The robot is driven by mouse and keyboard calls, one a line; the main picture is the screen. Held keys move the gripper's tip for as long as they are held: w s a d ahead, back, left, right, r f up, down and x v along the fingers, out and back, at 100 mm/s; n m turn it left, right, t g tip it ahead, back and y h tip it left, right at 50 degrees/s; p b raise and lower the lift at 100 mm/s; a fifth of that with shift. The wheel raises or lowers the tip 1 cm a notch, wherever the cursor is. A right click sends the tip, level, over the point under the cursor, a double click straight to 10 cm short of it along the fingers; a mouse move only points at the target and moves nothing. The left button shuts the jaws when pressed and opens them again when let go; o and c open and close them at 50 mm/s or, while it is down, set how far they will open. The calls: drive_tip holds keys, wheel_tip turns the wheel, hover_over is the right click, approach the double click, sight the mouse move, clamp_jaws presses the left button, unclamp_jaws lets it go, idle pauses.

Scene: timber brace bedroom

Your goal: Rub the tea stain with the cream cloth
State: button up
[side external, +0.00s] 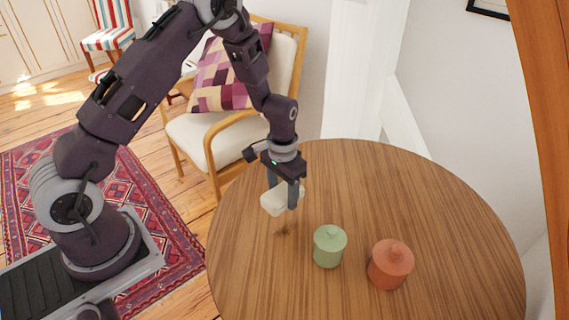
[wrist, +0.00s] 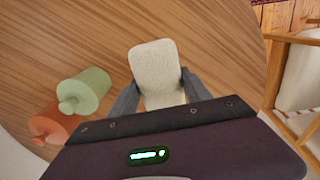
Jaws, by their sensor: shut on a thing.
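The cream cloth (side external: 275,201) is a small folded pad between the fingers of my gripper (side external: 284,196), which is shut on it. The cloth appears to be held a little above the round table. The cloth also shows in the wrist view (wrist: 156,70), its front part reaching past the fingertips of my gripper (wrist: 163,97). The tea stain (side external: 284,229) is a small dark brown mark on the wood, just below and in front of the cloth in the side view. In the wrist view I cannot see the stain.
A green lidded pot (side external: 329,247) stands to the right of the stain, with an orange-red lidded pot (side external: 390,265) beyond it. The round wooden table (side external: 440,210) is otherwise clear. A wooden armchair (side external: 205,135) with a checked cushion stands behind the table's left edge.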

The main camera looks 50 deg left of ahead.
sight(281, 228)
drive_tip(key=shift+s+d, duration=0.8)
drive_tip(key=shift+s, duration=0.25)
drive_tip(key=shift+f, duration=3.8)
drive_tip(key=shift+d+f, duration=0.2)
drive_tip(key=shift+d, duration=0.05)
drive_tip(key=shift+c, duration=0.6)
drive_tip(key=shift+d+f, duration=0.1)
drive_tip(key=shift+d, duration=1.6)
drive_tip(key=shift+a, duration=2)
drive_tip(key=shift+r, duration=4.15)
drive_tip(key=shift+f, duration=0.25)
